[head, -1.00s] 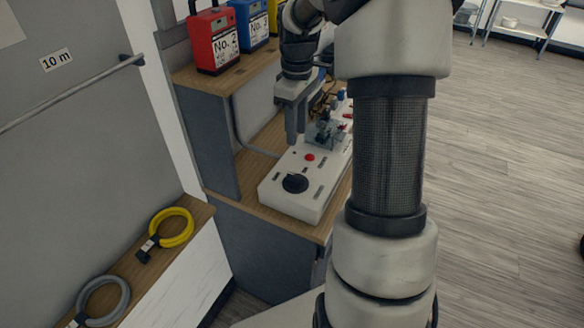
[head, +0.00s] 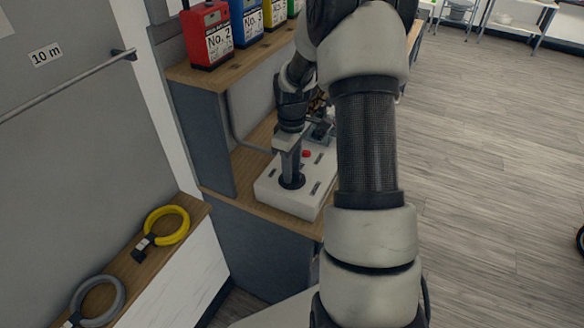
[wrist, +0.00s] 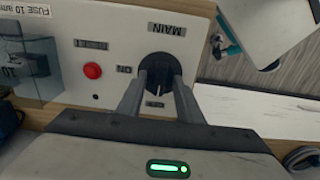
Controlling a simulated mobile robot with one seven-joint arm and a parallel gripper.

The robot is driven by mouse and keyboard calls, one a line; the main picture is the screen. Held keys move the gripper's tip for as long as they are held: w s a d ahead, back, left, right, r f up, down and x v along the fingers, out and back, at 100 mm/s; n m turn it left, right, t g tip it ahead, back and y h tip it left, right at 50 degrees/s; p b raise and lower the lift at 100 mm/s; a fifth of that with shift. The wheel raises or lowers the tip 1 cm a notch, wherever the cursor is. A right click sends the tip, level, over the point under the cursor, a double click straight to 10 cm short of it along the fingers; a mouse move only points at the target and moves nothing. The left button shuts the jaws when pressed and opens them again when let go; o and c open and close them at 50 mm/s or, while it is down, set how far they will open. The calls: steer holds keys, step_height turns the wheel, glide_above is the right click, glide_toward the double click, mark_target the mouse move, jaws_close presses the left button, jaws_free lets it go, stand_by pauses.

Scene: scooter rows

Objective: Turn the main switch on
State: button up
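The main switch is a round black rotary knob (wrist: 160,68) on a white panel (wrist: 105,30), beside the labels MAIN, ON and one partly hidden that seems to read OFF. A white mark on the knob points toward that lower label, not ON. My gripper (wrist: 158,82) is open, one finger on each side of the knob; I cannot tell whether they touch it. In the head view my gripper (head: 290,172) points down at the knob (head: 293,183), near the white control box's (head: 275,197) front end.
A red button (wrist: 92,71) sits left of the knob, with a clear-covered fuse part (wrist: 30,65) beyond. In the head view, a red No. 2 case (head: 208,38) and other coloured cases stand on the shelf above. A yellow coil (head: 168,226) lies on the left ledge.

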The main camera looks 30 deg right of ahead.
steer(key=shift+c, duration=0.5)
jaws_close()
steer(key=shift+m, duration=0.3)
steer(key=m, duration=0.3)
steer(key=shift+m+b, duration=0.3)
steer(key=shift+b, duration=0.1)
steer(key=m, duration=0.4)
steer(key=shift+m, duration=0.3)
steer(key=m, duration=0.4)
steer(key=shift+m, duration=2.5)
